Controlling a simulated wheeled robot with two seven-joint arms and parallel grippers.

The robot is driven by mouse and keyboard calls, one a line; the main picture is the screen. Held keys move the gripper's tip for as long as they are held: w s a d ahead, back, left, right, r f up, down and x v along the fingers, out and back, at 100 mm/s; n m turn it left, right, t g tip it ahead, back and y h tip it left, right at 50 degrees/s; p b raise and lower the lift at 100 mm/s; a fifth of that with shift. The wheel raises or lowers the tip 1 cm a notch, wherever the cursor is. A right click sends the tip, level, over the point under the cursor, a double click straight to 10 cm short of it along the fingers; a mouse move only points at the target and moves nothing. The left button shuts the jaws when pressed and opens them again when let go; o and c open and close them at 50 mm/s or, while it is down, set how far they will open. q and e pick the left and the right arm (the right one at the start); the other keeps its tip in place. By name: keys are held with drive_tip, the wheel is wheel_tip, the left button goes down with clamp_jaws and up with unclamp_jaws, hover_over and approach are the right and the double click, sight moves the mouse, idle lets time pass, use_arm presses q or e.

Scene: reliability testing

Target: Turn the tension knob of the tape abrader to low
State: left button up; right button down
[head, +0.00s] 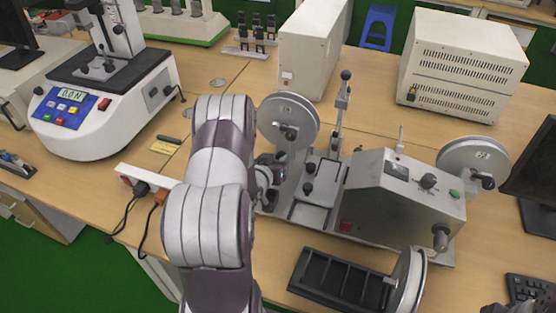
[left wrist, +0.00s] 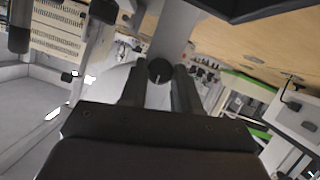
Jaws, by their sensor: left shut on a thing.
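The tape abrader (head: 400,205) stands on the wooden bench, with a sloped grey control box, several reels and a left reel (head: 300,112) on its side. My left gripper (head: 270,172) is at the abrader's left end, just below that reel. In the left wrist view its two fingers (left wrist: 160,88) are closed on a small round black knob (left wrist: 160,69) with a white mark. In the head view this knob is hidden by my gripper and arm. At the bottom right edge a dark part, apparently my right gripper (head: 515,307), barely shows.
A device with a digital display (head: 100,105) stands at the left. Two pale boxes (head: 312,50) (head: 462,65) stand behind the abrader. A power strip (head: 145,185) lies left of my arm. A black tray (head: 335,282) is in front. A monitor (head: 538,180) is at the right.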

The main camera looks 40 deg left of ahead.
idle(0.5)
use_arm(q)
drive_tip(key=o, duration=1.1)
drive_tip(key=shift+c, duration=0.2)
drive_tip(key=v, duration=1.2)
drive_tip(key=shift+s, duration=0.35)
